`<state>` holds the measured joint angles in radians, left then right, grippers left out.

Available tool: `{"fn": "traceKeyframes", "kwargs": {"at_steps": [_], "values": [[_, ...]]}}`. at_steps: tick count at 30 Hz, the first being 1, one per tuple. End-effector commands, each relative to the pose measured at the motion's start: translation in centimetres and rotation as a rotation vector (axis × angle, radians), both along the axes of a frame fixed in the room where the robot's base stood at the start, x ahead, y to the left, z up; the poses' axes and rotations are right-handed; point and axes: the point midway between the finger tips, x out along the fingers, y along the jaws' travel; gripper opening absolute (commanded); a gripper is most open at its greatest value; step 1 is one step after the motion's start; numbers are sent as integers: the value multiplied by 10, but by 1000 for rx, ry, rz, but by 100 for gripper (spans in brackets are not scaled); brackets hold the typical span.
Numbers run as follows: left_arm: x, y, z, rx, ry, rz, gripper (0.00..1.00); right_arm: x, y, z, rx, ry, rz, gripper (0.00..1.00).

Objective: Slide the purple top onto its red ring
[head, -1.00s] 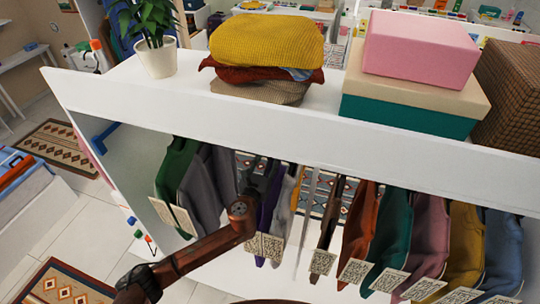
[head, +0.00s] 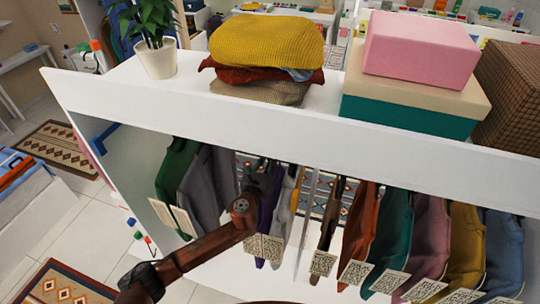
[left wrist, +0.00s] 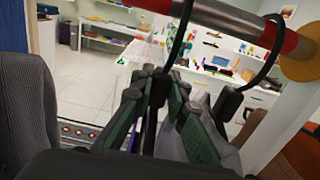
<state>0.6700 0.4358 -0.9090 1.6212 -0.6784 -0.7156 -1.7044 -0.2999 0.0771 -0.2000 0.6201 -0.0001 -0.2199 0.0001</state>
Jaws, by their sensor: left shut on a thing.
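The purple top (head: 268,205) hangs between the grey garments and a pale garment, partly hidden by my left arm. My left gripper (head: 260,177) is at its upper part, small and dark in the head view. In the left wrist view my left gripper (left wrist: 163,82) is shut around the base of a black hanger hook, seemingly the purple top's. Only a thin purple sliver shows between the fingers. The hook goes up to the rail, by a red ring (left wrist: 176,8). Another red band (left wrist: 290,42) is further right on the rail. My right gripper is not in view.
Grey garments (head: 207,185) and a green one (head: 175,172) hang left of the purple top. Pale (head: 286,205), brown, orange, teal and other garments hang to the right. A second black hook (left wrist: 268,62) is close by on the rail. The white wardrobe top (head: 300,120) overhangs the rail.

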Motion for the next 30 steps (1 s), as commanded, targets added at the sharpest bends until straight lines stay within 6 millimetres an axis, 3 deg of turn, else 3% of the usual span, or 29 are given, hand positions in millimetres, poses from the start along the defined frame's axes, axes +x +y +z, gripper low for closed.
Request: {"fn": "traceKeyframes", "kwargs": {"at_steps": [8,30], "values": [[1,2,1,0,-2,1,0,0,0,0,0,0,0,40],[18,55,0,1,1,2,0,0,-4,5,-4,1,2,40]]}}
